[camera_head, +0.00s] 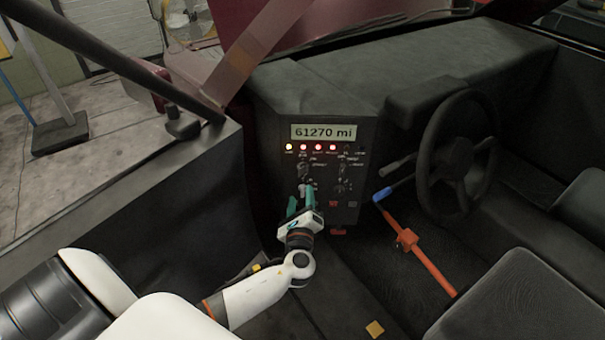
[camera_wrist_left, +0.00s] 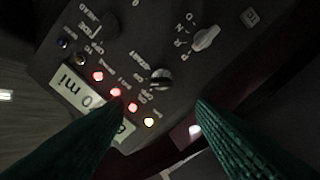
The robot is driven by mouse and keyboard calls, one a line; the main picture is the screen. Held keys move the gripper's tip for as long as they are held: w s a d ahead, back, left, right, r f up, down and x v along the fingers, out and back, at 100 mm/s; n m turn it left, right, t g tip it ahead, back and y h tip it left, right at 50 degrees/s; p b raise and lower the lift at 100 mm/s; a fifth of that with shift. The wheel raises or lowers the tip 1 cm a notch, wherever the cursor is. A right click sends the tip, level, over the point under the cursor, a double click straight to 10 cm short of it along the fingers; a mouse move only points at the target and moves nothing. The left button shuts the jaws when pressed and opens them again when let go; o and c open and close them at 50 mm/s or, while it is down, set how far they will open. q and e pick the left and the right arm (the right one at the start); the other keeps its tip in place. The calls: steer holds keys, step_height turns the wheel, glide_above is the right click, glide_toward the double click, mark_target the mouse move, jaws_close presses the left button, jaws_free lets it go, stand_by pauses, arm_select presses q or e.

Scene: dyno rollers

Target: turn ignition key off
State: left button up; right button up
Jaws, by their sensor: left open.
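A dark control panel (camera_head: 345,205) stands in the dashboard, with a lit readout (camera_head: 324,132) of 61270 mi. The ignition switch (camera_head: 303,171) is a small knob below the left lamps. It also shows in the left wrist view (camera_wrist_left: 160,78), with ON and START lettered around it; I cannot read its exact setting. My left gripper (camera_head: 301,198) is in front of the panel, just below the switch, its teal fingers apart and empty. In the wrist view the left gripper's fingertips (camera_wrist_left: 158,106) are on either side of the switch's line, not touching it. My right gripper is not in view.
A gear selector knob (camera_wrist_left: 206,38) marked P R N D is beside the ignition switch. One yellow and several red lamps (camera_head: 318,147) glow under the readout. A steering wheel (camera_head: 458,155), a blue-tipped lever (camera_head: 383,194) and an orange bar (camera_head: 430,262) are to the right.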

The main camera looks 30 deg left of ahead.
mark_target(301, 176)
arm_select(q)
steer(key=x, duration=0.9)
steer(key=shift+w, duration=0.1)
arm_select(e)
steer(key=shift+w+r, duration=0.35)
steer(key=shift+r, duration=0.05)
arm_select(q)
steer(key=shift+d, duration=0.1)
steer(key=c, duration=1)
steer(key=shift+f+n+b, duration=0.3)
steer(key=shift+n+b, duration=0.4)
steer(key=shift+b, duration=0.1)
steer(key=shift+n+b, duration=3.9)
steer(key=shift+b, duration=0.25)
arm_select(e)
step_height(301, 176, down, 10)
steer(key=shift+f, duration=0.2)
arm_select(q)
steer(key=o, duration=1)
steer(key=shift+r, duration=0.1)
